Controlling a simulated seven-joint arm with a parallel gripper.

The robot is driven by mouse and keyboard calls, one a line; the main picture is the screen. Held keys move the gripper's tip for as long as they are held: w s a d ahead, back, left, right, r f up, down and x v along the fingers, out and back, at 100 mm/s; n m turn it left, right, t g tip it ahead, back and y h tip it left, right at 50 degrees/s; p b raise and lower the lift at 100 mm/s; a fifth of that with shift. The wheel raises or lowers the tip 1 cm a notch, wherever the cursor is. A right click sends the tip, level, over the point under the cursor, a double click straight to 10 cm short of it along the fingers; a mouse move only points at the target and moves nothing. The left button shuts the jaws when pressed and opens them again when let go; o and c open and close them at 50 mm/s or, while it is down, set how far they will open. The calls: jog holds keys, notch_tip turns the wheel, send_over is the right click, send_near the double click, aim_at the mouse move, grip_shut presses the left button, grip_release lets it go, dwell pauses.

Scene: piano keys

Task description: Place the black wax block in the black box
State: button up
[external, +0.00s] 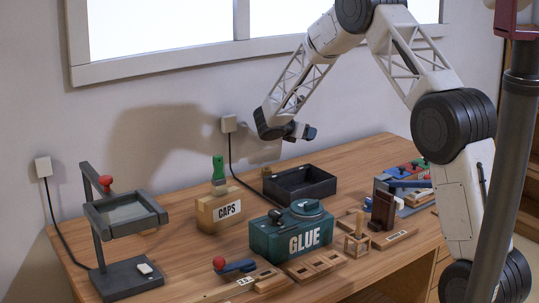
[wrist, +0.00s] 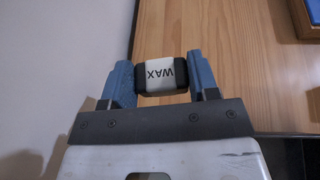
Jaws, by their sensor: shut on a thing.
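The black wax block (wrist: 160,76), with a white band lettered WAX, is held between the two blue fingers of my gripper in the wrist view. In the external view my gripper (external: 303,132) is in the air above the table, over the back of the black box. I cannot make out the block clearly there. The black box (external: 318,190) is an open-topped tray standing on the wooden table behind the glue box. Its inside is partly visible and looks empty.
A green glue box (external: 268,238) stands in front of the black box. A grey stand (external: 124,280) is at the far left. Wooden holders and coloured parts crowd the right side.

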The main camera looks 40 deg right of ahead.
jog(key=s+a+r+n+t+y, duration=0.2)
jog(key=s+a+r+n+t, duration=0.1)
jog(key=s+a, duration=0.5)
jog(key=s+a+r+n+t+y, duration=0.1)
jog(key=s+a+r+n+t, duration=0.2)
jog(key=s+a, duration=0.5)
jog(key=shift+a+n+t+y, duration=0.4)
jog(key=shift+a+n+t, duration=0.45)
jog(key=shift+a, duration=1.5)
jog(key=shift+f, duration=0.1)
notch_tip(320, 180, down, 6)
jog(key=shift+f, duration=0.15)
jog(key=shift+f, duration=1.8)
jog(key=shift+f, duration=0.65)
